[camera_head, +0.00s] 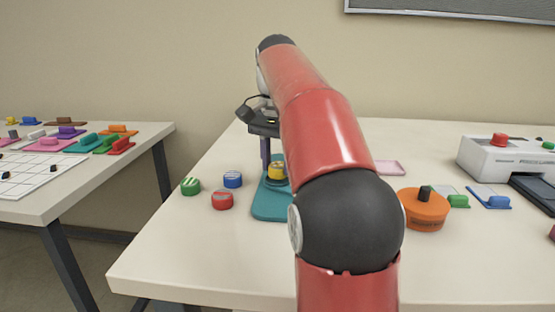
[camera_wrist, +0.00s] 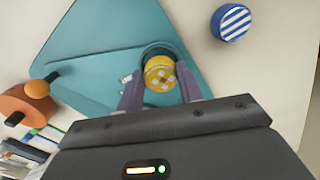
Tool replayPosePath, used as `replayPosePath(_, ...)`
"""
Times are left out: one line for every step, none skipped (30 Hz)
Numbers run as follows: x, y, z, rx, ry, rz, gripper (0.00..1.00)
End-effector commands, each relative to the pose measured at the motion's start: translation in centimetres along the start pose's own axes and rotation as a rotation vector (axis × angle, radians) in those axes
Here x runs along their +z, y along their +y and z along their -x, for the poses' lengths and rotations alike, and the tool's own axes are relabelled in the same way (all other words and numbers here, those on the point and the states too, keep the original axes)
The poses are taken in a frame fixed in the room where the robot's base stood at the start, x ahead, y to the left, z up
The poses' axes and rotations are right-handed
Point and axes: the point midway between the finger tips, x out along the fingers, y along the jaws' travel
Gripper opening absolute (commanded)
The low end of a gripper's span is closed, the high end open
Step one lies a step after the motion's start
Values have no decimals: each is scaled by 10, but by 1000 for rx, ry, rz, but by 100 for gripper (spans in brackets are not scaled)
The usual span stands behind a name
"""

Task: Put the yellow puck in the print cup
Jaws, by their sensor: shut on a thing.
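The yellow puck (camera_wrist: 160,74) has a pale pattern on its top and sits between the fingertips of my gripper (camera_wrist: 160,88) in the wrist view. My gripper is shut on it. In the head view the yellow puck (camera_head: 277,171) shows below my gripper (camera_head: 270,160), over the teal base (camera_head: 270,207). A dark round rim, which looks like the print cup (camera_wrist: 157,49), shows just behind the puck on the teal base (camera_wrist: 100,60). The puck covers most of it. I cannot tell whether the puck is inside the cup or just above it.
Green (camera_head: 190,186), blue (camera_head: 232,179) and red (camera_head: 222,200) pucks stand left of the teal base. An orange drum (camera_head: 425,212) and a white machine (camera_head: 495,160) stand to the right. A side table (camera_head: 90,195) holds several coloured pieces. The front left tabletop (camera_head: 190,255) is clear.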

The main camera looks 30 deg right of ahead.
Motion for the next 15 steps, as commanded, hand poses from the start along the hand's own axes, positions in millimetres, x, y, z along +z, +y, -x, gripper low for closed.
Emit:
replayPosePath(0, 0, 0, 0, 0, 0, 14)
replayPosePath(0, 0, -1, 0, 0, 0, 14)
replayPosePath(0, 0, -1, 0, 0, 0, 14)
replayPosePath(0, 0, -2, 0, 0, 0, 14)
replayPosePath(0, 0, -2, 0, 0, 0, 14)
replayPosePath(0, 0, -3, 0, 0, 0, 14)
replayPosePath(0, 0, -4, 0, 0, 0, 14)
replayPosePath(0, 0, -4, 0, 0, 0, 14)
replayPosePath(0, 0, -5, 0, 0, 0, 14)
replayPosePath(0, 0, -6, 0, 0, 0, 14)
replayPosePath(0, 0, -6, 0, 0, 0, 14)
replayPosePath(0, 0, -7, 0, 0, 0, 14)
replayPosePath(0, 0, -8, 0, 0, 0, 14)
replayPosePath(0, 0, -8, 0, 0, 0, 14)
replayPosePath(0, 0, -9, 0, 0, 0, 14)
